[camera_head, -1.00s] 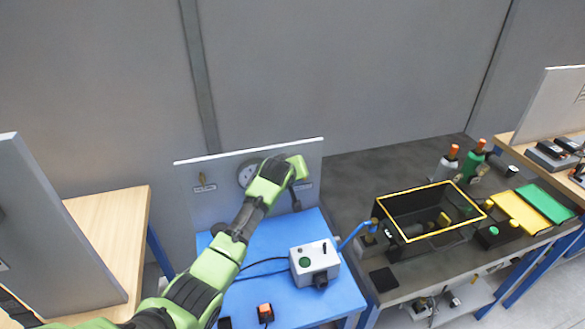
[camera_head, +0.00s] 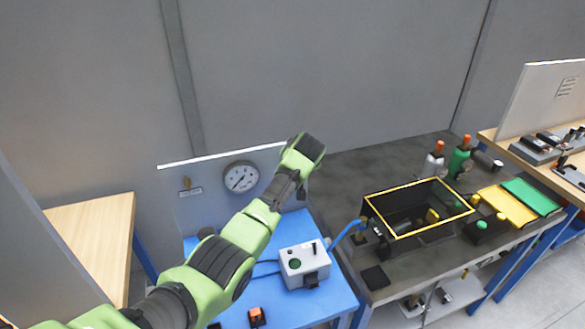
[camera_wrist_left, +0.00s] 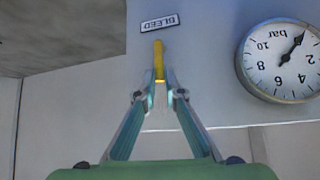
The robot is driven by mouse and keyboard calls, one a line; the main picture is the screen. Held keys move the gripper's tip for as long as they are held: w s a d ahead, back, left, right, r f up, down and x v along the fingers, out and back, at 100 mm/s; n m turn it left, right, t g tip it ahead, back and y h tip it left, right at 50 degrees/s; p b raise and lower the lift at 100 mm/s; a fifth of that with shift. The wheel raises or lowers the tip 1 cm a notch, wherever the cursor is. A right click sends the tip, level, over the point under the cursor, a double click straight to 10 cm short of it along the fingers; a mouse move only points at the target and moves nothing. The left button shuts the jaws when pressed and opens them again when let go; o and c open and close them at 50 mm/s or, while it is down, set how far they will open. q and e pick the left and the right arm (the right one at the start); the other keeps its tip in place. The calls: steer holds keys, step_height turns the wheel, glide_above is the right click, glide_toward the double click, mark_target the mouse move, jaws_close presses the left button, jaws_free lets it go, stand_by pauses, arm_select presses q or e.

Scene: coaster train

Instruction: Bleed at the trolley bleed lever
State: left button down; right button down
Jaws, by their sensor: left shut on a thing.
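The yellow bleed lever (camera_wrist_left: 158,58) shows in the left wrist view, on a grey panel (camera_head: 215,208) under an upside-down BLEED label (camera_wrist_left: 160,22). My left gripper (camera_wrist_left: 158,82) is shut on the lever's end, with a finger on each side. A round bar gauge (camera_wrist_left: 282,60) sits beside it; its needle points near the low end of the scale. In the head view the gauge (camera_head: 240,177) is clear, while my left arm hides the bleed lever and its label. My right gripper is not in view.
A blue trolley top (camera_head: 335,300) carries a grey box with a green button (camera_head: 305,264). A dark bench (camera_head: 350,165) with a yellow-rimmed bin (camera_head: 405,238) stands right; a wooden table (camera_head: 85,235) stands left.

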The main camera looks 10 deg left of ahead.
arm_select(q)
steer(key=shift+f, duration=0.1)
steer(key=c, duration=2.1)
jaws_free()
steer(key=shift+c, duration=0.2)
steer(key=shift+w, duration=0.1)
steer(key=v, duration=1.2)
